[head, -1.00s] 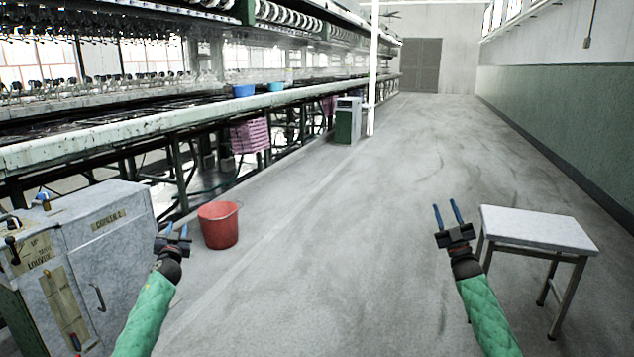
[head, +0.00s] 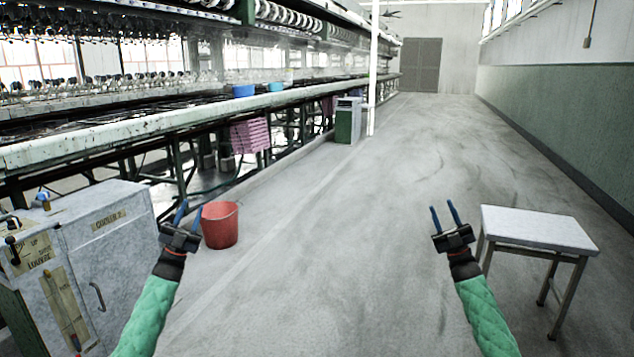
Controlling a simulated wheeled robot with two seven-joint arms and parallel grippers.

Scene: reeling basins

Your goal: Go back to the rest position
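My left gripper (head: 190,213) is raised in front of the grey cabinet and just left of the red bucket (head: 220,226). Its two blue fingers stand apart with nothing between them. My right gripper (head: 445,214) is raised over the floor, just left of the small white-topped table (head: 538,229). Its blue fingers are also apart and empty. Both arms reach up from the bottom of the head view.
A grey control cabinet (head: 112,262) stands at the left front. The long reeling bench (head: 150,124) runs along the left, with blue basins (head: 243,91) on it and pink crates (head: 250,136) beneath. A green-and-white box (head: 347,120) stands by a white post. The middle floor (head: 330,230) is clear.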

